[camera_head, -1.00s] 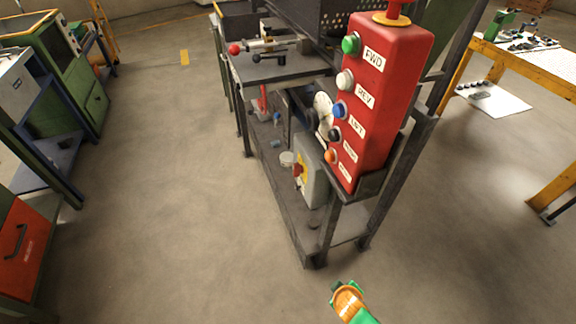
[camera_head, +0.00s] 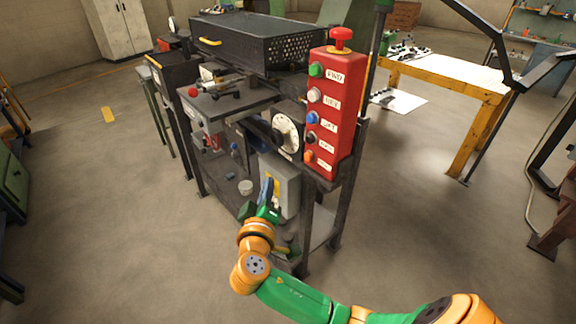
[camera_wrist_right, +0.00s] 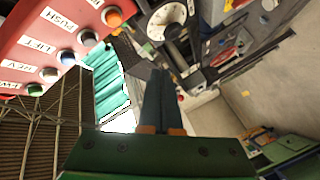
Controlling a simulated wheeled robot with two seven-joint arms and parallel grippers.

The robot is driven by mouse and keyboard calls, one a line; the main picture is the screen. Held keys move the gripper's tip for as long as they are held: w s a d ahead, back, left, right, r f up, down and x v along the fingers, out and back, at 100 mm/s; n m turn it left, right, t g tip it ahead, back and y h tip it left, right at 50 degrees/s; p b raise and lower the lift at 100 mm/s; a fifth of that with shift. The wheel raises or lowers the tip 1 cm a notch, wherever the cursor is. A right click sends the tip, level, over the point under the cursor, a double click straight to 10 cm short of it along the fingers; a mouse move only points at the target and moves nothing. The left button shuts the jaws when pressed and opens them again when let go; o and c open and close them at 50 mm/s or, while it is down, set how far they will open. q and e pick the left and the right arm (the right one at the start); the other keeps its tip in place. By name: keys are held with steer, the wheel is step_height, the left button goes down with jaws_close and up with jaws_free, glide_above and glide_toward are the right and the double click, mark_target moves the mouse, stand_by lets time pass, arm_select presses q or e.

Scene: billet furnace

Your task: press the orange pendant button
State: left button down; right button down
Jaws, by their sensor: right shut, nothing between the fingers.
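The red pendant box (camera_head: 337,112) stands upright on the frame of the dark bench, with a column of green, white, blue, black and orange buttons and a red mushroom knob on top. The orange button (camera_head: 309,156) is the lowest. In the right wrist view the orange button (camera_wrist_right: 113,17) is at the upper left, on the tilted red box (camera_wrist_right: 40,35). My right gripper (camera_head: 267,188) is shut and empty, below and left of the orange button and apart from it. Its closed fingers also show in the right wrist view (camera_wrist_right: 160,78). My left gripper is not in view.
A grey switch box (camera_head: 283,188) is right behind my right gripper. A white dial (camera_head: 286,130) sits left of the pendant. A black perforated box (camera_head: 250,42) stands at the back. A yellow-framed table (camera_head: 445,78) is at the right. Open floor lies to the left.

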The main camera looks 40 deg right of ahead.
mark_target(309, 157)
steer(key=d+r, duration=0.1)
steer(key=d, duration=0.7)
steer(key=shift+w+d+r+m+p, duration=0.2)
steer(key=shift+d+m+p, duration=0.1)
steer(key=shift+d, duration=0.05)
steer(key=shift+d, duration=0.1)
stand_by(2.1)
steer(key=shift+d, duration=0.3)
steer(key=shift+w+d, duration=0.1)
steer(key=shift+d, duration=0.4)
stand_by(0.6)
steer(key=shift+a, duration=0.9)
